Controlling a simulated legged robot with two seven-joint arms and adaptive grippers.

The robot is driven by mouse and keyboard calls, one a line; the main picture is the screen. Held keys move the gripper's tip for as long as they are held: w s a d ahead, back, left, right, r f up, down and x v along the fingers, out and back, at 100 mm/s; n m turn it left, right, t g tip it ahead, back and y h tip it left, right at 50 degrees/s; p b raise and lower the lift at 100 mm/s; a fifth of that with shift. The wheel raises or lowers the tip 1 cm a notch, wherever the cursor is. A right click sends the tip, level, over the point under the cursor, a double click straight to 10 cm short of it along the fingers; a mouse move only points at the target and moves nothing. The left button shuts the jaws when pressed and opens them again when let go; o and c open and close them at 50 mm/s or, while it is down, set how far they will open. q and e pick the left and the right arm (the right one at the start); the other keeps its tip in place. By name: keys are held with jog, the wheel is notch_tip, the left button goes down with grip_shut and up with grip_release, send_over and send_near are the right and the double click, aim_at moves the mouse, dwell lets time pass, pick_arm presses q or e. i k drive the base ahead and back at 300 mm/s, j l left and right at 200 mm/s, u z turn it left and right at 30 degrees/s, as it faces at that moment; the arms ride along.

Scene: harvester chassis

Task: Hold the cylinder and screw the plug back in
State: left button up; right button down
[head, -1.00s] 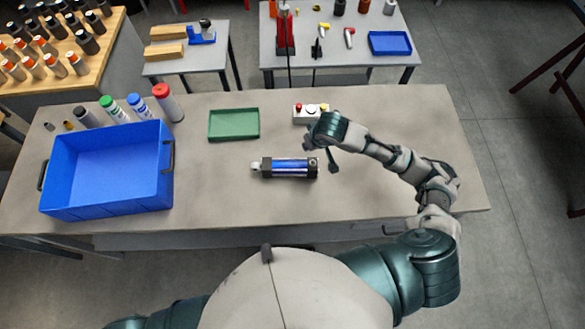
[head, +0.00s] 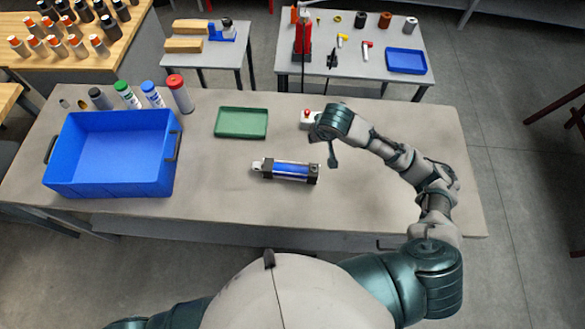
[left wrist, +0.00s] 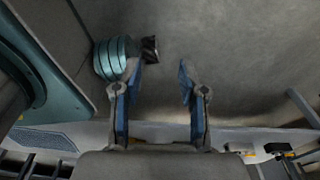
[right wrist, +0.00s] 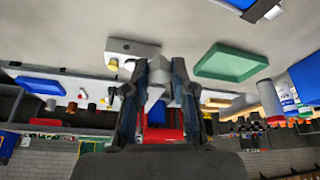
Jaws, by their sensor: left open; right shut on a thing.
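The cylinder (head: 290,172), blue with dark end blocks and a light rod end at its left, lies on the table. Part of it shows at the top edge of the right wrist view (right wrist: 238,3). My right gripper (head: 322,152) is above the table, just beyond the cylinder's right end and apart from it. In the right wrist view its fingers are shut on a small pale grey piece (right wrist: 157,76), apparently the plug; the fingers partly hide it. My left gripper (left wrist: 158,70) is open and empty, outside the head view.
A white button box (head: 308,118) stands behind my right gripper, partly hidden by it. A green tray (head: 241,136) lies behind the cylinder. A large blue bin (head: 110,180) and several bottles (head: 180,95) take up the left. The table's front middle is clear.

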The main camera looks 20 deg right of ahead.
aim_at(291, 171)
jog(key=k+l+u, duration=0.2)
jog(key=l, duration=0.25)
jog(key=k+l+u, duration=0.2)
jog(key=l, duration=0.2)
jog(key=k+l+u, duration=0.2)
jog(key=l, duration=0.2)
jog(key=i+l, duration=0.05)
jog(key=i, duration=0.05)
